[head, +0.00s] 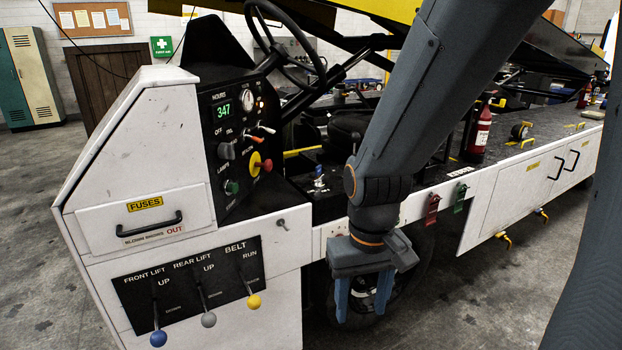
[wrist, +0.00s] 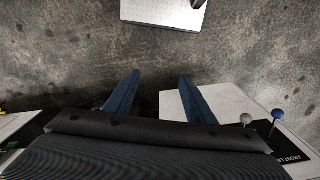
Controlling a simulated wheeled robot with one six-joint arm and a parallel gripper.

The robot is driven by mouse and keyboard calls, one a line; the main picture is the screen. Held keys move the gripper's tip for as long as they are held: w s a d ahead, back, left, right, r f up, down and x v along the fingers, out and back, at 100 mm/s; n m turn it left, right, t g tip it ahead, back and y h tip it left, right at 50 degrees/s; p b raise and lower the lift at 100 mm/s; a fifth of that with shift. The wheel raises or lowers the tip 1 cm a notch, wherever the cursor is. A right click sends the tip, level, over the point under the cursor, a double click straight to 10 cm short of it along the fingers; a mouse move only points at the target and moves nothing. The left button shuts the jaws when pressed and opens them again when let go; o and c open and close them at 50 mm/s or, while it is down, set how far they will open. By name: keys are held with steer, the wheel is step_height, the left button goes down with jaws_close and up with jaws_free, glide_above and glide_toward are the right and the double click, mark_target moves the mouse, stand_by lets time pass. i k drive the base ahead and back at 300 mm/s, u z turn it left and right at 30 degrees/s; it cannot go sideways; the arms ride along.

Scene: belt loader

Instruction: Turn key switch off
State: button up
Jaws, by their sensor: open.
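The upright dash panel (head: 240,150) on the loader's console carries several controls, and I cannot tell for sure which is the key switch. It has a grey knob (head: 226,151), a green knob (head: 231,187), orange-tipped toggles (head: 264,130) and a red button on a yellow base (head: 256,164). A small metal fitting (head: 281,223) sits on the white front panel below. My gripper (head: 362,308) hangs low in front of the loader's side, right of the console and below the dash, pointing down. Its blue fingers are apart and empty, also in the wrist view (wrist: 160,78).
A steering wheel (head: 287,42) rises behind the dash. The lift and belt lever plate (head: 190,282) with blue, grey and yellow balls is at lower left. A fuse drawer (head: 148,223) has a black handle. A red extinguisher (head: 480,130) stands on the deck. Open floor (head: 30,250) lies left.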

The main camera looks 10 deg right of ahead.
mark_target(319, 181)
steer(key=u, duration=0.15)
steer(key=k, duration=0.4)
steer(key=z, duration=0.9)
steer(key=i, duration=1.55)
steer(key=u, duration=0.75)
